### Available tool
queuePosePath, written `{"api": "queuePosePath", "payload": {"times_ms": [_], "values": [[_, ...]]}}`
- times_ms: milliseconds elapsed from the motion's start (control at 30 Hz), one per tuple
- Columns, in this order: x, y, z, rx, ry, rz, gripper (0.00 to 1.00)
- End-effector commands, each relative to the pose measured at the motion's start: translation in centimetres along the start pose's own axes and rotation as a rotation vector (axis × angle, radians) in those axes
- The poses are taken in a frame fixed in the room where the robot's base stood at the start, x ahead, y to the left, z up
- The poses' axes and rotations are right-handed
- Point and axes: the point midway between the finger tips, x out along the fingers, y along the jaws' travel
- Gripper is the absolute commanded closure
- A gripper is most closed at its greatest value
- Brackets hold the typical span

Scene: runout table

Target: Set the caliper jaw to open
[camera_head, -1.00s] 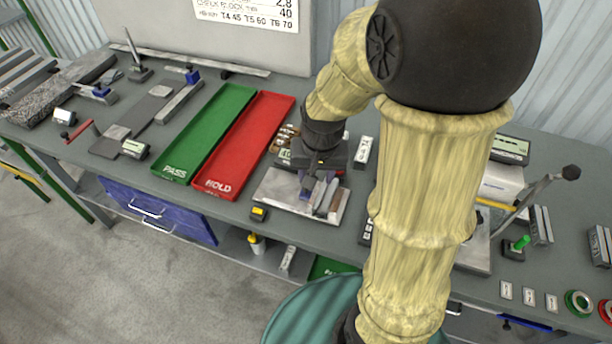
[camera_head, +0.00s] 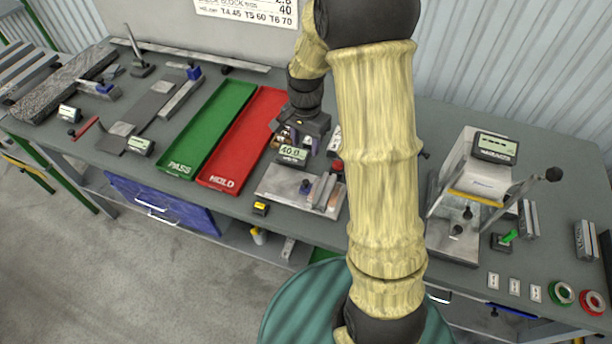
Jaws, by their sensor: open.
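A grey metal plate (camera_head: 275,182) lies on the bench in front of the red tray. At its back edge stands a small display unit (camera_head: 293,156) that seems to read 40.0; I take this to be the caliper. Metal blocks (camera_head: 323,190) stand on the right of the plate. I cannot make out the jaw itself or how wide it stands. My gripper (camera_head: 300,142) is open, pointing down just behind the display, over some small brown blocks. The display hides part of its fingertips, and I cannot tell whether they touch anything.
A green PASS tray (camera_head: 207,127) and a red HOLD tray (camera_head: 243,139) lie left of my gripper. A gauge stand with a lever (camera_head: 463,205) stands to the right. A small yellow-topped block (camera_head: 261,208) sits at the front edge. My arm hides the bench middle.

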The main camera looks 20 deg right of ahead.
Motion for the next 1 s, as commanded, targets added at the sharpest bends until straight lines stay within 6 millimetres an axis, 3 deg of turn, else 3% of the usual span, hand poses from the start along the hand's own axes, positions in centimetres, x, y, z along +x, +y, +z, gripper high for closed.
{"api": "queuePosePath", "payload": {"times_ms": [500, 1000], "values": [[8.2, 0.2, 0.0, 0.001, -0.004, 0.004, 0.57], [14.5, 0.1, -0.1, 0.002, -0.001, 0.001, 0.57]]}}
